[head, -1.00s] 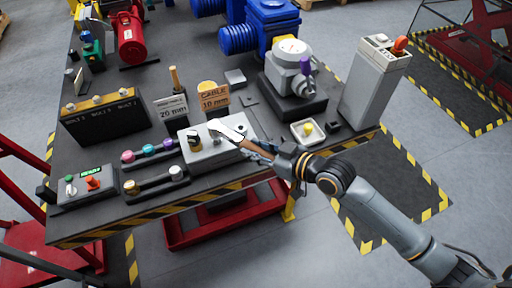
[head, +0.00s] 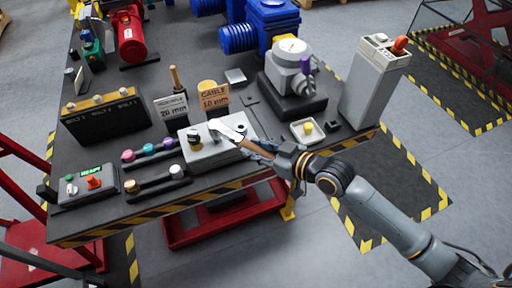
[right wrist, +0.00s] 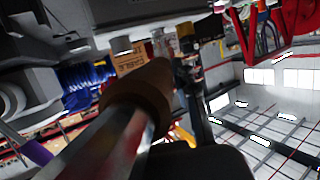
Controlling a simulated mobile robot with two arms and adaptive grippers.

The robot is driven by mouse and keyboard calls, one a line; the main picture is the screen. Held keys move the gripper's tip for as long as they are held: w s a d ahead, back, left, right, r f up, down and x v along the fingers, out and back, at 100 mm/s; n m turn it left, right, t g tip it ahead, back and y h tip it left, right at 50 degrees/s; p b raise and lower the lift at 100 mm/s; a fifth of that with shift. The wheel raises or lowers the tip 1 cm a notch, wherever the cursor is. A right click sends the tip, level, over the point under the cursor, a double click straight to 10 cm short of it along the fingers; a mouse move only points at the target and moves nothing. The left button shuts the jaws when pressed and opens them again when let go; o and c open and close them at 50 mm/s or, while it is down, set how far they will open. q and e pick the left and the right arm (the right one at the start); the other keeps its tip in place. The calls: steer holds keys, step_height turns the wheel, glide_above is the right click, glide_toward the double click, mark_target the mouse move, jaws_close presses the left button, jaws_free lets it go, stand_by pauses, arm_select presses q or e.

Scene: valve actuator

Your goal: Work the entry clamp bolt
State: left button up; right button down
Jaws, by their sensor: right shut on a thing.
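My right gripper (head: 263,150) is shut on a hand tool with a pale metal head (head: 228,130) and a brown handle. The tool lies across the top of a grey box (head: 213,155) at the bench's front edge, with its head over the box top. The entry clamp bolt cannot be made out clearly; the tool head may cover it. A black and brass fitting (head: 193,138) stands on the box's left part. In the right wrist view the tool's brown and silver handle (right wrist: 140,105) fills the foreground. My left gripper is out of view.
A grey valve actuator (head: 291,62) and a white tray (head: 308,132) with a yellow piece are to the right. A tall grey pedestal (head: 370,90) stands at the right corner. Racks with coloured knobs (head: 150,150) sit left.

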steer(key=shift+f+b, duration=0.7)
steer(key=shift+f, duration=0.15)
stand_by(0.3)
steer(key=s+a+m+t+h+p, duration=0.1)
steer(key=a+m+p, duration=0.1)
steer(key=p, duration=0.4)
steer(key=shift+s+r+t+h, duration=0.1)
steer(key=shift+s+t+h, duration=0.2)
steer(key=shift+s+t, duration=0.1)
stand_by(0.8)
stand_by(0.5)
